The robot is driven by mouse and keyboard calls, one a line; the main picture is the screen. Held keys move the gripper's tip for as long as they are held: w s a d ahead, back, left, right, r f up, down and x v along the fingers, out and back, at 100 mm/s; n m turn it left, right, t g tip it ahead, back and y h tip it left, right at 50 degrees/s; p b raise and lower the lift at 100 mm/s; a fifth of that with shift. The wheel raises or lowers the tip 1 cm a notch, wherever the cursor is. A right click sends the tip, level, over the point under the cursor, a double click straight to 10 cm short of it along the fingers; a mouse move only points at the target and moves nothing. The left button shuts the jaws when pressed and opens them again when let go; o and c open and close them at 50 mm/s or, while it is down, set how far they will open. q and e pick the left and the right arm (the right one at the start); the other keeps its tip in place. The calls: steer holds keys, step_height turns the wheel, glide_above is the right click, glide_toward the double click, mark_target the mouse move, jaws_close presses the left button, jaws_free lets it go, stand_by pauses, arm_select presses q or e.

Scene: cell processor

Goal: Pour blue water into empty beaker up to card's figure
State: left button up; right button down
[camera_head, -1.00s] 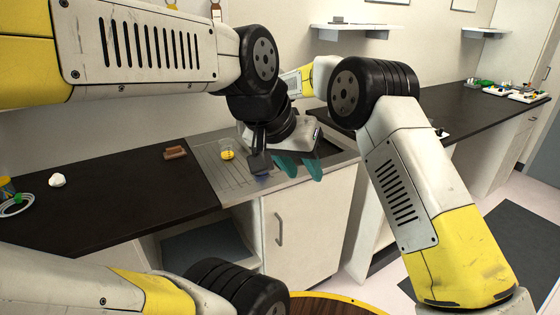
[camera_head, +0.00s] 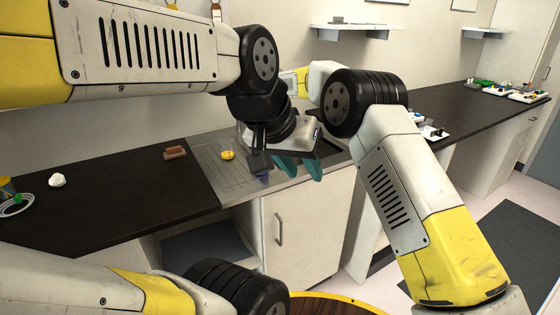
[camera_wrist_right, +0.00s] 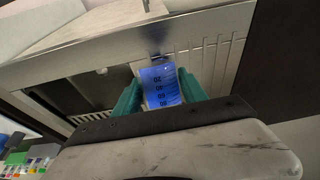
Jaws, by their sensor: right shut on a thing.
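In the right wrist view, a clear beaker of blue water (camera_wrist_right: 160,86) with white scale marks sits between the teal fingers of my right gripper (camera_wrist_right: 162,92), which is shut on it. Ribbed steel lies behind it. I cannot make out an empty beaker or the card.
A small yellow thing (camera_head: 228,155) rests on the steel drainboard (camera_head: 213,170). A brown block (camera_head: 175,152) and a white lump (camera_head: 57,180) lie on the black counter (camera_head: 110,195). Trays of small coloured parts (camera_head: 500,91) stand far right. The black counter's middle is clear.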

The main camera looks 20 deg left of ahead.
stand_by(0.9)
steer(key=shift+d+t+y, duration=0.1)
steer(key=shift+t+y, duration=0.3)
steer(key=shift+y, duration=0.1)
steer(key=shift+t+y, duration=0.5)
steer(key=shift+y, duration=0.1)
steer(key=shift+r+t+y, duration=0.35)
steer(key=shift+t+y, duration=0.35)
steer(key=shift+y, duration=0.2)
steer(key=shift+w+r+t+y, duration=0.1)
steer(key=shift+r+t+y, duration=0.2)
steer(key=shift+t+y, duration=0.35)
steer(key=shift+a, duration=0.2)
